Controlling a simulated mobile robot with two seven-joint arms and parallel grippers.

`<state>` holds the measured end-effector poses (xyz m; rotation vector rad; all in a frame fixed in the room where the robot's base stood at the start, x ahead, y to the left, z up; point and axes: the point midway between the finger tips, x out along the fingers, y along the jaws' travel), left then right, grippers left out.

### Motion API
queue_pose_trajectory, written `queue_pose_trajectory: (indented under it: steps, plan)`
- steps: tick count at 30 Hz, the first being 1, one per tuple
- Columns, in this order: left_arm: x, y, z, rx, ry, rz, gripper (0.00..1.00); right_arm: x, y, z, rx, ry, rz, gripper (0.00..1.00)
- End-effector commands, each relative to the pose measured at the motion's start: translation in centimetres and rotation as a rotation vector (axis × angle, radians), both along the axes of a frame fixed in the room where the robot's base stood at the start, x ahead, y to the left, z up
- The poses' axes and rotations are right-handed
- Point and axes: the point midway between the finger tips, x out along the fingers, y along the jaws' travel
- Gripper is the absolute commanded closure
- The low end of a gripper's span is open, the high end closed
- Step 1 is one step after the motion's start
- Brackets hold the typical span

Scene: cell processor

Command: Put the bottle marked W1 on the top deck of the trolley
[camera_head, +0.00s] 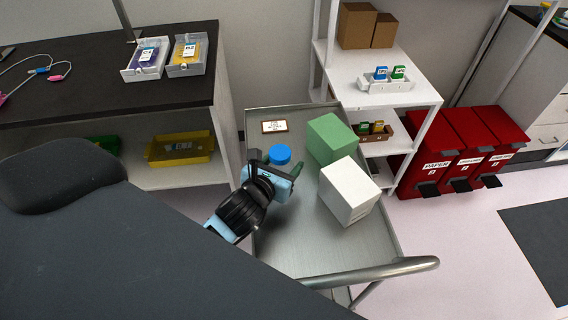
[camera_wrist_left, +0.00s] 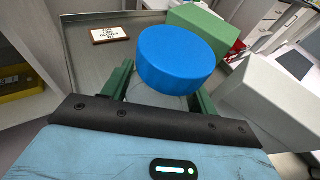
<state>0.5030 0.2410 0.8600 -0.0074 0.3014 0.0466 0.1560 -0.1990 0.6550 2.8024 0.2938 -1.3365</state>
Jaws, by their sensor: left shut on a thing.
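My left gripper (camera_wrist_left: 160,98) is shut on a bottle with a blue cap (camera_wrist_left: 178,60); the blue cap also shows in the head view (camera_head: 280,154). The bottle's body is mostly hidden by the gripper, and no W1 mark is visible. The gripper, seen in the head view (camera_head: 281,167), holds the bottle over the trolley's grey metal top deck (camera_head: 300,240), toward its left side. I cannot tell whether the bottle touches the deck. My right gripper is not in view.
A green box (camera_head: 331,139) and a white box (camera_head: 349,191) stand on the deck right of the bottle. A small label sign (camera_head: 274,126) lies at the deck's far end. The near part of the deck is clear, by the handle (camera_head: 385,270).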

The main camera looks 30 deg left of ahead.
Motion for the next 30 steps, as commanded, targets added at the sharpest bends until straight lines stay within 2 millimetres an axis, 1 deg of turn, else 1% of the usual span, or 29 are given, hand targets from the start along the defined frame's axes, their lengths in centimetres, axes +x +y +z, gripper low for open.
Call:
queue_pose_trajectory:
  steps: [1, 8, 13, 14, 18, 19, 26, 30]
  plan:
    - [-0.01, -0.02, -0.29, -0.001, 0.000, 0.000, 0.68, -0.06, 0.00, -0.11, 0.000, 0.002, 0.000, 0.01]
    - [0.04, -0.03, -0.19, 0.000, -0.003, -0.001, 0.68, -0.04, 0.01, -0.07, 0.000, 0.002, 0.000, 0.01]
    - [0.02, -0.02, -0.61, 0.001, -0.002, -0.001, 0.68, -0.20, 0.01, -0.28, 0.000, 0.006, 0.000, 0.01]
    - [0.02, -0.02, -0.65, 0.001, -0.002, -0.001, 0.40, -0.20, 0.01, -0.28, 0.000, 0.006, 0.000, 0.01]
    - [0.03, -0.02, -0.58, 0.001, -0.002, -0.001, 0.22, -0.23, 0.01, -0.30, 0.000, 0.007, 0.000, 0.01]
    - [0.03, -0.02, -0.56, 0.001, -0.002, -0.001, 0.20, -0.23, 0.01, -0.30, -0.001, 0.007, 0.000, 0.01]
    - [0.03, -0.02, -0.54, 0.001, -0.002, -0.001, 0.20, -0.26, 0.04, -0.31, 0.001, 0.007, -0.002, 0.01]
    - [-0.11, -0.03, -0.04, 0.000, -0.003, -0.001, 0.20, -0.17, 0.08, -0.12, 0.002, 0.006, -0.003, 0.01]
